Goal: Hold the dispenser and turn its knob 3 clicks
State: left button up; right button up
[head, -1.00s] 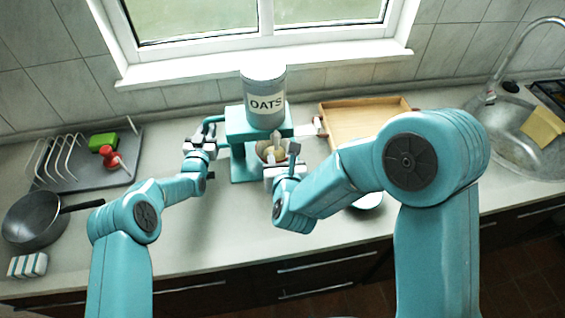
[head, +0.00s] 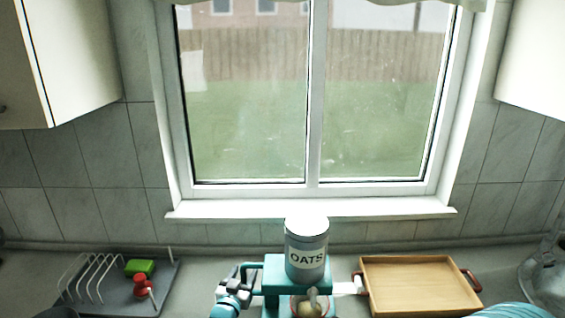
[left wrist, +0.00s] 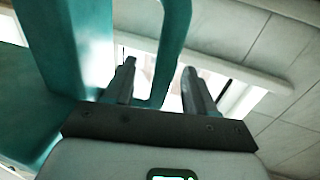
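The dispenser (head: 280,267) is a teal stand carrying a grey canister (head: 306,262) labelled OATS. It is upright on the counter, cut off by the bottom edge of the head view. A white knob-like part (head: 346,287) sticks out on its right. My left gripper (head: 237,280) is at the teal handle on its left. In the left wrist view, the fingers (left wrist: 160,82) are apart with the handle (left wrist: 172,45) between them, and gaps show beside it.
A wooden tray (head: 420,280) lies close on the right of the dispenser. A rack (head: 100,290) with a green sponge (head: 140,267) and a red-topped item (head: 141,285) is at left. The window sill (head: 310,209) is behind. Counter shows between rack and dispenser.

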pick_arm(q)
jog(key=shift+s, duration=0.1)
jog(key=v, duration=1.1)
notch_tip(320, 180, up, 6)
jog(key=shift+s+b, duration=0.3)
jog(key=shift+s, duration=0.1)
jog(key=shift+a, duration=0.1)
